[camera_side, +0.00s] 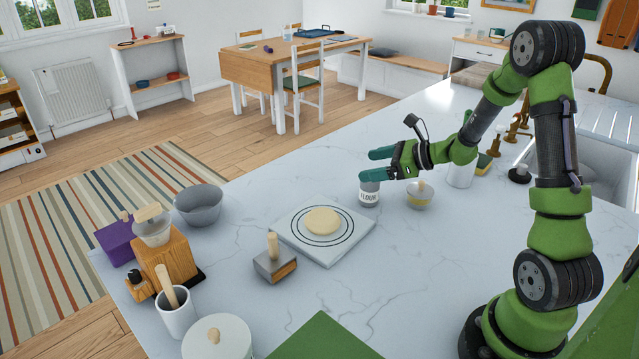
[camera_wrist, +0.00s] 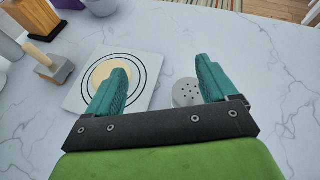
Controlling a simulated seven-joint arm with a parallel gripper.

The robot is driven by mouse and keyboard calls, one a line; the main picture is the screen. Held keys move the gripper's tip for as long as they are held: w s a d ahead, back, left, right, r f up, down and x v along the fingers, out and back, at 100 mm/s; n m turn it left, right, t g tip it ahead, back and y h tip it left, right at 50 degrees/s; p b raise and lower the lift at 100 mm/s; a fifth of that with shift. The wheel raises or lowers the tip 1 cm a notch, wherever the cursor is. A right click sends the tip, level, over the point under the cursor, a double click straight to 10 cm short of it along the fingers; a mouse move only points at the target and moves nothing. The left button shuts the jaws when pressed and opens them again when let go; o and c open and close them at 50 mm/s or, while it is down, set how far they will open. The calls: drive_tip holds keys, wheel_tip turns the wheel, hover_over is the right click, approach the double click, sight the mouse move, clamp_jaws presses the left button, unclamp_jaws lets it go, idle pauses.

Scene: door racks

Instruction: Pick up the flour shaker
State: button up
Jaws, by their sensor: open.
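The flour shaker (camera_side: 369,192) is a small grey can with a white FLOUR label, standing upright on the marble counter. Its perforated grey lid (camera_wrist: 185,93) shows in the wrist view between my two teal fingers, close to the right one, which seems to cover part of its edge. My gripper (camera_side: 369,164) is open and empty. In the side view its fingers point left at about the height of the shaker's top, and the lower finger overlaps the shaker's upper part. I cannot tell whether they touch. The wrist view also shows my gripper (camera_wrist: 160,70).
A pastry board (camera_side: 290,238) with round dough (camera_side: 323,221) lies left of the shaker. A scraper (camera_side: 274,265), grey bowl (camera_side: 198,206) and wooden block (camera_side: 167,258) stand farther left.

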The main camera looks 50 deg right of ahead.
sight(371, 190)
drive_tip(key=d+f+m, duration=0.1)
drive_tip(key=f, duration=0.1)
drive_tip(key=d+f+m+h, duration=0.1)
drive_tip(key=d+f, duration=0.2)
drive_tip(key=shift+f+m+t+h, duration=0.3)
drive_tip(key=shift+f+m+t, duration=0.05)
drive_tip(key=shift+m+t, duration=0.05)
drive_tip(key=shift+f, duration=0.65)
wheel_tip(371, 190, down, 3)
drive_tip(key=shift+r, duration=0.1)
drive_tip(key=shift+x, duration=1.15)
drive_tip(key=shift+w+a+r, duration=0.1)
drive_tip(key=shift+w, duration=0.25)
drive_tip(key=shift+c, duration=0.3)
